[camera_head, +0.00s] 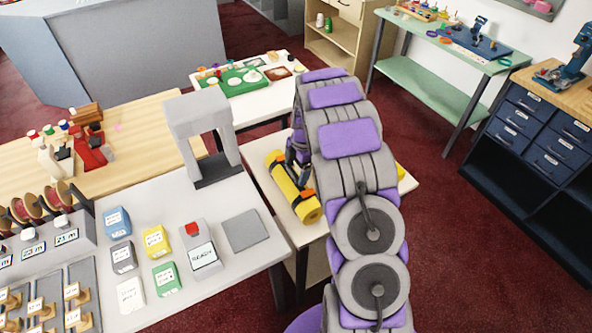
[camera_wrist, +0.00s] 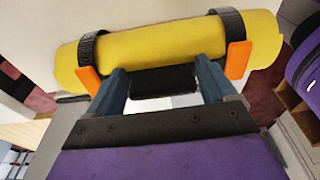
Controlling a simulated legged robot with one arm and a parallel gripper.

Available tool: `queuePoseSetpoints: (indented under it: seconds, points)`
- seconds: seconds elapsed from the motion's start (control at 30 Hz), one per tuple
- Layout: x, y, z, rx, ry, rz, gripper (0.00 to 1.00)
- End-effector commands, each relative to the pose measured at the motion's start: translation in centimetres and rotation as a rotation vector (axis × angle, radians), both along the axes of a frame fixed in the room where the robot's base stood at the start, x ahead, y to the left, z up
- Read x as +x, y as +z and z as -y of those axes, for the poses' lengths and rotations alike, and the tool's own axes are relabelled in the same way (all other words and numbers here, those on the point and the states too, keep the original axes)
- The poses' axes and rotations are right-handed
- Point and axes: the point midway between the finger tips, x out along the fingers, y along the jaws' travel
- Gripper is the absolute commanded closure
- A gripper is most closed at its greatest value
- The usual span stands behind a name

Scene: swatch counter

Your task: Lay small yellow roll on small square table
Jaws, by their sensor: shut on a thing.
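The small yellow roll (camera_head: 291,192) has dark straps and orange tabs. It lies along the left part of the small square table (camera_head: 264,186) in the head view; I cannot tell whether it touches the top. In the wrist view the roll (camera_wrist: 165,50) spans the picture just beyond my gripper (camera_wrist: 165,84). My gripper's blue-grey fingers are shut on the roll's black handle between the two straps. In the head view my gripper (camera_head: 297,158) is at the roll's upper side, partly hidden by my arm. My arm covers much of the table.
A grey counter (camera_head: 135,190) with colored cards, a grey pad (camera_head: 246,231) and a grey arch (camera_head: 200,125) stands close to the left. A white table with a green tray (camera_head: 243,81) is behind. Something yellow (camera_head: 401,172) shows right of my arm. Open red floor lies right.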

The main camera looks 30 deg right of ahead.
Motion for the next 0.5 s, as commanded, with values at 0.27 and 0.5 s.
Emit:
queuePoseSetpoints:
  seconds: [0.27,0.5]
  points:
    - [0.03,-0.04,-0.02,0.0,0.0,0.0,0.09]
    - [0.03,-0.05,-0.03,0.0,0.001,0.0,0.0]
